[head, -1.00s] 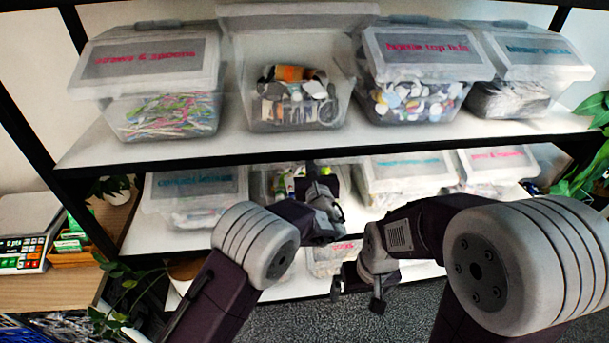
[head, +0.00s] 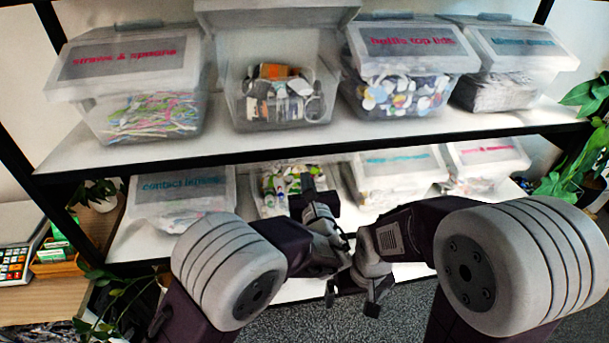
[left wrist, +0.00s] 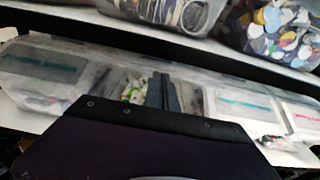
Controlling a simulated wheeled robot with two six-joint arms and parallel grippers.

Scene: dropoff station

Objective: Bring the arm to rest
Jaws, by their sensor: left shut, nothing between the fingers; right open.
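My right gripper (head: 352,292) is open and empty, pointing down in front of the lower shelf. The two wrists are close together in the head view; I cannot tell whether they touch.
The upper shelf (head: 300,150) carries a straws bin (head: 150,115), an open-lidded bin (head: 235,100), a bottle-top-lids bin (head: 365,90) and another bin (head: 490,95). More lidded bins, one for contact lenses (head: 180,185), stand below. Plants flank the shelf; a scale (head: 14,255) stands left.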

